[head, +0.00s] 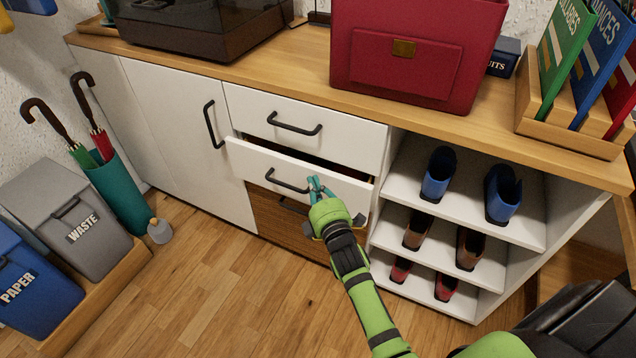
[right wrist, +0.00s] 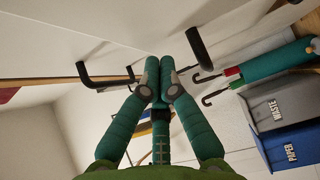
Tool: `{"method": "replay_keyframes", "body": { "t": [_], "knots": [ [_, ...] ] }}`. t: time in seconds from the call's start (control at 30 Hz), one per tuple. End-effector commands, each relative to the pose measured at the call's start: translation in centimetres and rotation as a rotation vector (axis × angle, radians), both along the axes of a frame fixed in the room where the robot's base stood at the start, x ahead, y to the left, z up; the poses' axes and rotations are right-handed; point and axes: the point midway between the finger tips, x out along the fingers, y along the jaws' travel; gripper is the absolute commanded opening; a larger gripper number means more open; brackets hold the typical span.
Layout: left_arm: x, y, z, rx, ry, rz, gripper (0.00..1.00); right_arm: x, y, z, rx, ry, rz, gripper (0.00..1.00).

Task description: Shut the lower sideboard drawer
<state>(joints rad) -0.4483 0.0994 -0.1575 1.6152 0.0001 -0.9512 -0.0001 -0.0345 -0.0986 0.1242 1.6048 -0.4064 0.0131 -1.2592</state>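The white sideboard (head: 180,105) has two drawers in its middle. The upper drawer (head: 335,120) sits flush. The lower drawer (head: 265,158) stands part way out, with a dark gap above its front. Its black bar handle (head: 287,184) is on that front. My right gripper (head: 314,186) is at the drawer front, just right of the handle; I cannot tell whether it touches. In the right wrist view its two teal fingers (right wrist: 158,72) are together with nothing between them, and black handles show on either side of the tips. My left gripper is not in view.
A teal umbrella stand (head: 120,195) and waste and paper bins (head: 65,215) stand left. A red box (head: 415,60) is on top. Wooden floor in front is clear.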

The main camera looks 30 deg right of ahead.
Motion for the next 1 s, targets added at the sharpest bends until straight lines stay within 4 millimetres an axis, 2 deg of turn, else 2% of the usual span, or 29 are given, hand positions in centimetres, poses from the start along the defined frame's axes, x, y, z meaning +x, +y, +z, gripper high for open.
{"method": "replay_keyframes", "body": {
  "t": [0.47, 0.63, 0.77, 1.0],
  "knots": [
    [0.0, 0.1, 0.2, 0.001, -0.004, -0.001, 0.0, 0.0, 0.1, 0.0, 0.001, 0.0, 0.0, 0.0],
    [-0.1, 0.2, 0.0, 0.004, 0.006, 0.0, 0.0, 1.7, -1.9, 0.0, -0.003, -0.003, 0.002, 0.0],
    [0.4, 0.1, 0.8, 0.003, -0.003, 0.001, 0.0, 2.8, -3.4, 0.0, -0.002, -0.001, 0.001, 0.0],
    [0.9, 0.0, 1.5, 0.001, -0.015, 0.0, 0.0, 3.0, -3.8, 0.1, 0.001, -0.001, -0.002, 0.0]
  ]
}}
